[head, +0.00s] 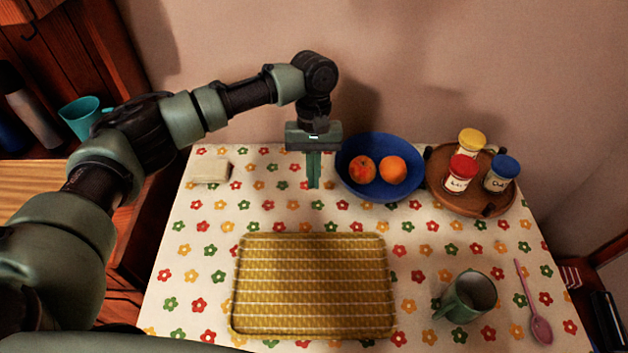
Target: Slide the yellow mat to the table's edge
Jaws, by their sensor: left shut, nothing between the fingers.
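The yellow woven mat (313,285) lies flat on the flowered tablecloth, in the lower middle of the head view. Its near edge is close to the bottom of the picture. My left arm reaches in from the left, and my left gripper (313,185) points down beyond the mat's far edge, apart from it. The fingers are together with nothing between them. The table (205,255) has a white cloth with red, yellow and green flowers. My right gripper is not in view.
A blue bowl (348,178) with two fruits stands just right of my left gripper. A round wooden tray (445,190) holds three jars at the back right. A green mug (468,297) and a pink spoon (540,325) are right of the mat. A pale block (211,171) lies back left.

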